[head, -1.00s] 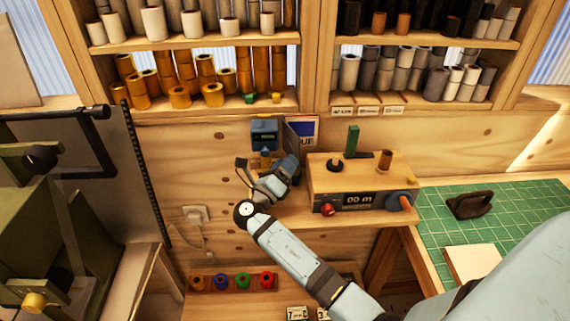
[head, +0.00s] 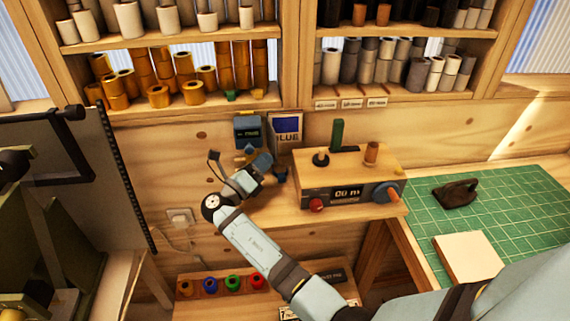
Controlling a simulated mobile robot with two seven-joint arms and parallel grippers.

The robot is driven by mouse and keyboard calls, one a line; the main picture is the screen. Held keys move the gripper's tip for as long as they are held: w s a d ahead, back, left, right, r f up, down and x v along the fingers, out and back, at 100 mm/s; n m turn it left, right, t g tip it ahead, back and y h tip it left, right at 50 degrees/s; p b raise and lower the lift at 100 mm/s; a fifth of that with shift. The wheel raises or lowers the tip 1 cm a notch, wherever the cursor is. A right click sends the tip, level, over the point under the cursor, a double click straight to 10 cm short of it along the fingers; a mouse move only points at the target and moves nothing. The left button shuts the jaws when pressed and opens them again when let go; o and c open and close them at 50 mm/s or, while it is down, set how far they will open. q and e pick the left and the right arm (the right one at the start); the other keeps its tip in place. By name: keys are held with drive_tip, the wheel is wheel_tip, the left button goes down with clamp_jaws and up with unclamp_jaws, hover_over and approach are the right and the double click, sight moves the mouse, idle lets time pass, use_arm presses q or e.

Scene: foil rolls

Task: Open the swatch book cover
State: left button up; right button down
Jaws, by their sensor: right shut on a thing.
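The swatch book (head: 287,128) stands upright against the back wall. Its blue panel with a white border and the word BLUE faces me. My right gripper (head: 264,162) is at the book's lower left, beside and partly in front of it. The exact contact at the fingertips is too small to make out. My left gripper is not in view.
A wooden box with a display (head: 346,182) is at the right on the same shelf. A green cutting mat (head: 425,207) lies farther right. Shelves of rolls (head: 190,103) hang above.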

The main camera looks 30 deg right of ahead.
drive_tip(key=shift+w+a+f+m+g, duration=0.15)
drive_tip(key=shift+a+m+g, duration=0.15)
drive_tip(key=shift+g, duration=0.2)
drive_tip(key=c, duration=1)
unclamp_jaws()
drive_tip(key=shift+d, duration=0.1)
